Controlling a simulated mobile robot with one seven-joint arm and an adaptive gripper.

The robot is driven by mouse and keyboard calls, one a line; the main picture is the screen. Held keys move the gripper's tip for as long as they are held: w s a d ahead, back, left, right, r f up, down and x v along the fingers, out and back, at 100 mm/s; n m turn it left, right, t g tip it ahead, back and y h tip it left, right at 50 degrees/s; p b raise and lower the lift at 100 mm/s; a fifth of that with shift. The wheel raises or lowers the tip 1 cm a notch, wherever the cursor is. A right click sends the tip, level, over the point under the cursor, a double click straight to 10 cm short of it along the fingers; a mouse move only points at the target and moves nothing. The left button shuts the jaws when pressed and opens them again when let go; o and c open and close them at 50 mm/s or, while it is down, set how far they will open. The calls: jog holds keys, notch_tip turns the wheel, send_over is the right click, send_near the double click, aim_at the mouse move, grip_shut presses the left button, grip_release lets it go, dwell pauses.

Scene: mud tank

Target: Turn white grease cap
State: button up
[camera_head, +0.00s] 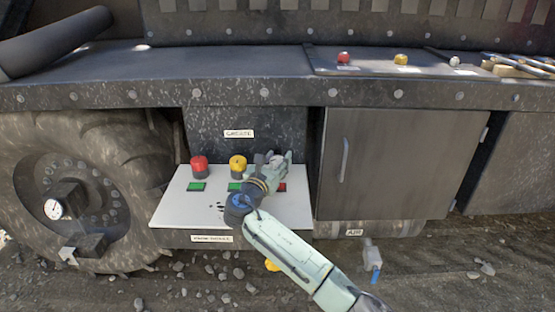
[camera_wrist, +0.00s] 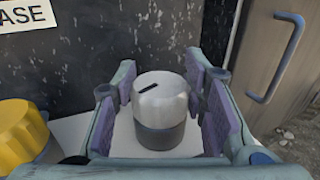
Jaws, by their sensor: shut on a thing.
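The white grease cap (camera_wrist: 160,100) stands upright on a grey base in the middle of the wrist view. A short black mark on its top runs slightly up to the right. In the head view my gripper (camera_head: 280,166) is over the right part of the white panel (camera_head: 180,212) and hides most of the cap.
A red cap (camera_head: 199,167) and a yellow cap (camera_head: 238,165) stand left of my gripper, above green labels. The cabinet door (camera_head: 385,160) with its handle is close on the right. The dark wall (camera_wrist: 100,55) with a label rises behind.

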jog(key=shift+h, duration=0.4)
jog(key=o, duration=1.2)
jog(key=v, duration=1.2)
jog(key=shift+r, duration=0.1)
jog(key=shift+w, duration=0.1)
